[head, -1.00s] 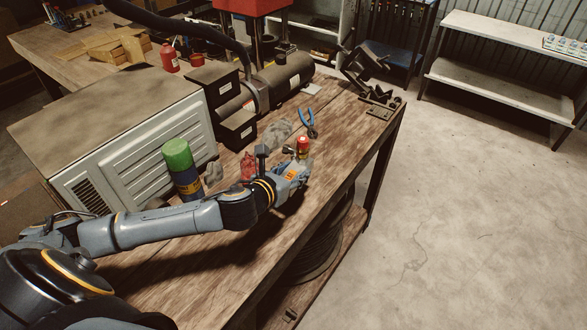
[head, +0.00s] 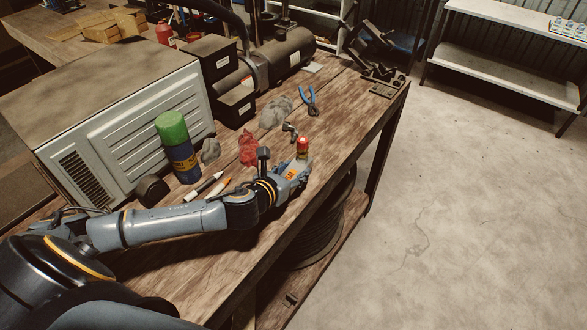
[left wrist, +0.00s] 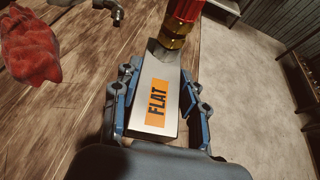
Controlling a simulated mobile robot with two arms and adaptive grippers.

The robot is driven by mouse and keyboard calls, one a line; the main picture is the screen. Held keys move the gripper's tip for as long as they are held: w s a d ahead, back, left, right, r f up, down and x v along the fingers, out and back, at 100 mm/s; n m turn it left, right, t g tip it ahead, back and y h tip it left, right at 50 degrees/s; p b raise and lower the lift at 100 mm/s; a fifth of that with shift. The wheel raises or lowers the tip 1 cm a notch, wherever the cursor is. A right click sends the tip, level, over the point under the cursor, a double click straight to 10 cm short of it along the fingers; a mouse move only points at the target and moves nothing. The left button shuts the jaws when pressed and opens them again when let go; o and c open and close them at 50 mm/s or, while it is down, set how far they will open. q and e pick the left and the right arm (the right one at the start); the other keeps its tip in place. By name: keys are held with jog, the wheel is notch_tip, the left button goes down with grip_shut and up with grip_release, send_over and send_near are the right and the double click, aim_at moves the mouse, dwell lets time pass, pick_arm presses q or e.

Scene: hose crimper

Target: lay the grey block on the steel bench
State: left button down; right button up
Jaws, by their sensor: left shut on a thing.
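A grey block (head: 293,170) with an orange label is in my left gripper (head: 291,173), over the front part of the wooden workbench. In the left wrist view the block (left wrist: 165,68) reads "FLAT" and lies between the two blue fingers of the gripper (left wrist: 159,92), which are shut on it. A red and brass piece (left wrist: 180,25) shows at its far end; I cannot tell whether they are joined. The steel bench appears to be the pale metal bench (head: 510,19) at the upper right, well apart from the gripper. My right gripper is not in view.
On the wooden workbench (head: 335,115) are a red cloth (head: 249,150), blue pliers (head: 308,100), a green-capped can (head: 176,150), markers (head: 204,187) and a vise-like tool (head: 375,65). Small packets (head: 568,28) sit on the pale bench's right end. Open concrete floor lies between the benches.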

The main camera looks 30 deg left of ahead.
pick_arm(q)
jog(key=shift+f+b, duration=0.6)
jog(key=shift+f, duration=0.35)
dwell(1.2)
jog(key=c, duration=0.7)
grip_release()
jog(key=shift+o, duration=0.2)
jog(key=shift+s+f, duration=0.1)
jog(key=shift+f, duration=0.05)
jog(key=v, duration=1.2)
